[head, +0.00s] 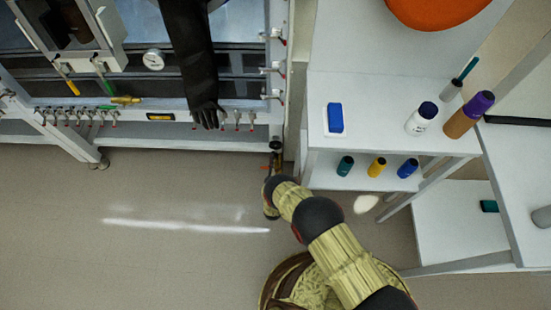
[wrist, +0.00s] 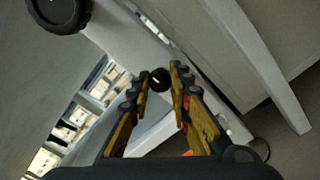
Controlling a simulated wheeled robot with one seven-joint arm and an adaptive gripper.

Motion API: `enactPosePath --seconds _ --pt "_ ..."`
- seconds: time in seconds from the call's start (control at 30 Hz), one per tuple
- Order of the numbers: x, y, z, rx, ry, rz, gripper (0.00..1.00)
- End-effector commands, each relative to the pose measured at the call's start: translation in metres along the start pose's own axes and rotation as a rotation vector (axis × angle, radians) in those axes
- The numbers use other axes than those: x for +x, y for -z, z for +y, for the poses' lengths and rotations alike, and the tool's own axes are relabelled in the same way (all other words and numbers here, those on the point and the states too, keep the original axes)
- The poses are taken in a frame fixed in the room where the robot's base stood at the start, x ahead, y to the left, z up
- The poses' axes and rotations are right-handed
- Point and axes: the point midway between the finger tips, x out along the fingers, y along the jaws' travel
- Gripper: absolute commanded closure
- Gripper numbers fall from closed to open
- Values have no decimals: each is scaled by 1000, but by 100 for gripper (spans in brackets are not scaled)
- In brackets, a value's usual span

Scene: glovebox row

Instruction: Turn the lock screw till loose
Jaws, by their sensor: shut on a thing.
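The lock screw (wrist: 160,79) shows in the wrist view as a small round black knob with a light mark on its face. It sits between the two fingertips of my gripper (wrist: 160,82), which is shut on it from both sides. In the head view my gripper (head: 274,165) is beside the lower right corner of the glovebox frame (head: 200,142). There, the lock screw itself is too small and covered to tell apart clearly.
A white shelf unit (head: 345,180) with several small bottles stands close to the right of my gripper. A black glove (head: 190,60) hangs from the glovebox front. A dark round part (wrist: 58,12) shows in the wrist view. The floor (head: 150,230) at left is clear.

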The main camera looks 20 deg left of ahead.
Motion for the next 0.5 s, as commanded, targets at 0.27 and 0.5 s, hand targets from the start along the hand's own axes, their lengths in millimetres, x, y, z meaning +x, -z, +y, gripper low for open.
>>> enactPosePath --seconds 0.27,0.5 --pt "0 0 0 -7 1 1 100" --pt "0 0 0 -6 1 1 75"
